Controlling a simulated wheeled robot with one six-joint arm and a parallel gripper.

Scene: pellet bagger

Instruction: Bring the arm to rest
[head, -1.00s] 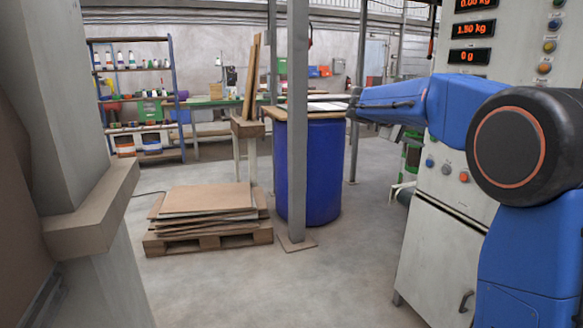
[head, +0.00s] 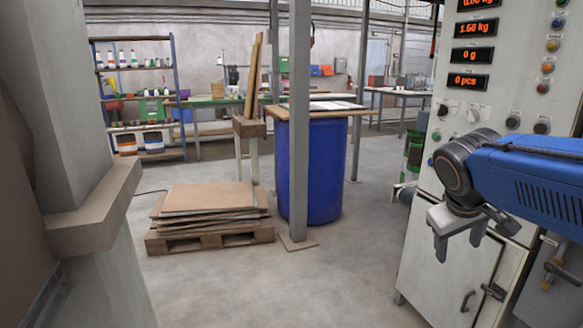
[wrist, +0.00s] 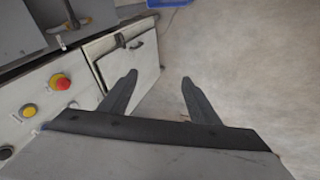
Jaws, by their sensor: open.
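My blue arm reaches in from the right edge of the head view, in front of the white bagging machine (head: 425,240). My gripper (head: 458,250) hangs at its end, pointing down, with its two grey fingers apart. In the wrist view my gripper (wrist: 158,88) shows two dark fingers spread wide with nothing between them. Below them are the bare floor and the machine's cabinet door (wrist: 130,62). The gripper appears apart from the machine front.
The machine carries red readouts (head: 472,54), buttons and door handles close to my arm. A grey post (head: 298,130) stands by a blue drum (head: 325,170). A pallet (head: 210,238) with boards stands left. The floor between pallet and machine is clear.

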